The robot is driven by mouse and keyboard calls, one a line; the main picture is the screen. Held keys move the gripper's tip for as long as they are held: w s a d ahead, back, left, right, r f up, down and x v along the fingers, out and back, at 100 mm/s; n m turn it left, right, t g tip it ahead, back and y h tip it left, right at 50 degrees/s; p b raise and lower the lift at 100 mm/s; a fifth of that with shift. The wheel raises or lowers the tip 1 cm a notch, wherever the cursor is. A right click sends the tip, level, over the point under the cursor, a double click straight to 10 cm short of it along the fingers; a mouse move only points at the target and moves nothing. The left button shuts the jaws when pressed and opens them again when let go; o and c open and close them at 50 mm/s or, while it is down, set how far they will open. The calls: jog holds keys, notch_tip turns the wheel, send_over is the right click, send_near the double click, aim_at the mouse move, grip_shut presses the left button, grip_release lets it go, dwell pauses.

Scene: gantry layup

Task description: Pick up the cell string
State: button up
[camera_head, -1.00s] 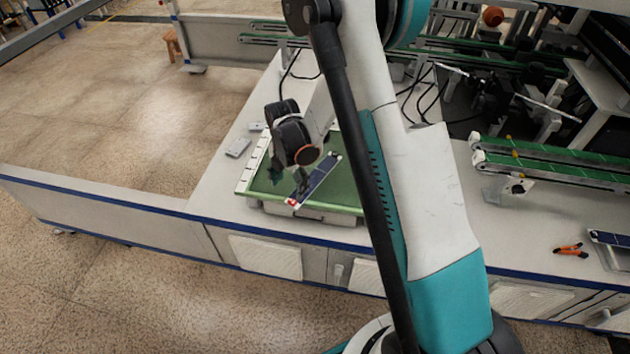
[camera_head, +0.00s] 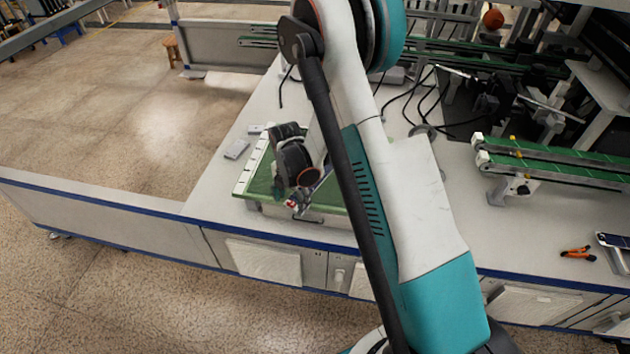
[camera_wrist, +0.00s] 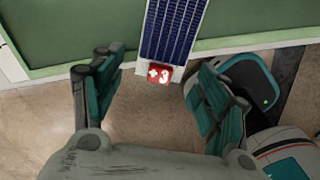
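The cell string is a dark blue strip (camera_wrist: 174,28) with a white end and a red "+3" tag (camera_wrist: 160,74). In the wrist view it reaches over the edge of the green layup bed (camera_wrist: 80,28), its tagged end toward me. My gripper (camera_wrist: 158,66) is open, with one finger on each side of the tagged end. I see no contact with either finger. In the head view my gripper (camera_head: 296,202) is low at the front edge of the green bed (camera_head: 262,178) and hides most of the string.
A grey box (camera_head: 237,149) lies left of the bed on the white table (camera_head: 222,190). Orange pliers (camera_head: 577,253) and a tray with another dark panel (camera_head: 613,240) are at the right. A green conveyor (camera_head: 555,165) stands at the back right. Tabletop between bed and pliers is mostly clear.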

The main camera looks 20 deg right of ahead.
grip_shut()
